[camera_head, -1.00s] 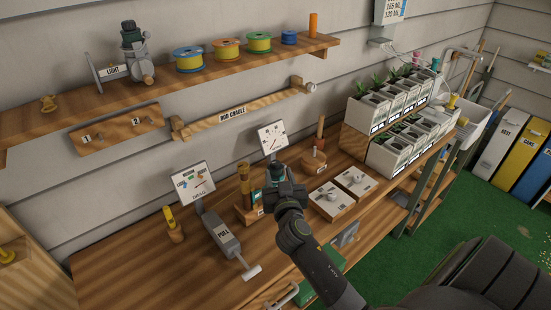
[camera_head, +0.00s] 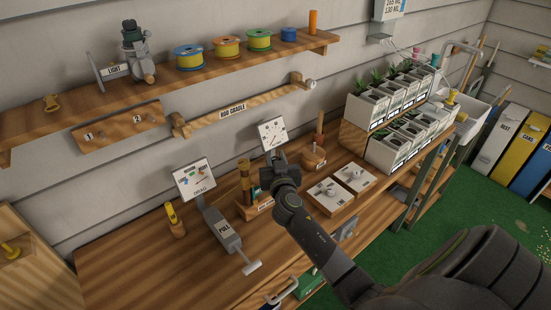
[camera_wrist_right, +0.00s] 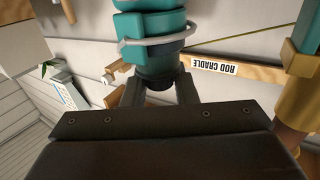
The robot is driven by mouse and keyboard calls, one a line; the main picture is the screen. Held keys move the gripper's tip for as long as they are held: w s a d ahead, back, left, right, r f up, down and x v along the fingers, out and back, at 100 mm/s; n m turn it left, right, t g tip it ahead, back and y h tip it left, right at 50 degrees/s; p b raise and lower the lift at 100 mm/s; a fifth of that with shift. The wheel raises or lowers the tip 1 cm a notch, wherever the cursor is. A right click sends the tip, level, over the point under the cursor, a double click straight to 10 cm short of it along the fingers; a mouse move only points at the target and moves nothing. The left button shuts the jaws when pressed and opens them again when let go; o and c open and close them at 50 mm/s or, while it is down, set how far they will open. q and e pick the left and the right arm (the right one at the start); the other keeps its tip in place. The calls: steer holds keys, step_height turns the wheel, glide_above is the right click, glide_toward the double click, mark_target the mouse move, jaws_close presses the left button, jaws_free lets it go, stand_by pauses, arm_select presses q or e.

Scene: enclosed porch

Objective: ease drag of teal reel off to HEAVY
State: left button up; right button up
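The teal reel (camera_wrist_right: 150,25) fills the top middle of the right wrist view, with a pale ring around it and a dark round knob (camera_wrist_right: 160,72) at its lower end. My right gripper (camera_wrist_right: 161,90) has one finger on each side of this knob, seemingly touching it. In the head view my right gripper (camera_head: 272,178) is over the bench and hides most of the reel. A card marked DRAG (camera_head: 195,179) stands on the bench to its left; its small print is blurred. My left gripper is not in view.
A grey PULL device (camera_head: 222,230) and yellow-topped peg (camera_head: 173,219) stand left of the gripper. White boxes with knobs (camera_head: 331,194) lie to its right, before planters (camera_head: 384,157). Spools (camera_head: 188,58) and another reel (camera_head: 137,55) sit on the shelf above.

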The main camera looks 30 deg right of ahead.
jaws_close()
steer(key=shift+n+y, duration=0.3)
steer(key=shift+y, duration=0.1)
steer(key=shift+n+t+y, duration=0.4)
steer(key=shift+n+y, duration=0.1)
steer(key=shift+y, duration=0.3)
steer(key=shift+n+y+p, duration=0.55)
steer(key=shift+n+y, duration=0.05)
steer(key=shift+y, duration=0.1)
steer(key=shift+n+t+y+p, duration=0.2)
steer(key=shift+n+y+p, duration=0.7)
steer(key=shift+y, duration=0.45)
steer(key=shift+n+t+y+p, duration=0.2)
steer(key=shift+n+y+p, duration=0.5)
steer(key=shift+y+p, duration=0.5)
steer(key=shift+n+y, duration=0.5)
steer(key=shift+y, duration=0.25)
steer(key=shift+n+g+y, duration=0.3)
steer(key=shift+n+y, duration=0.2)
steer(key=shift+y, duration=0.4)
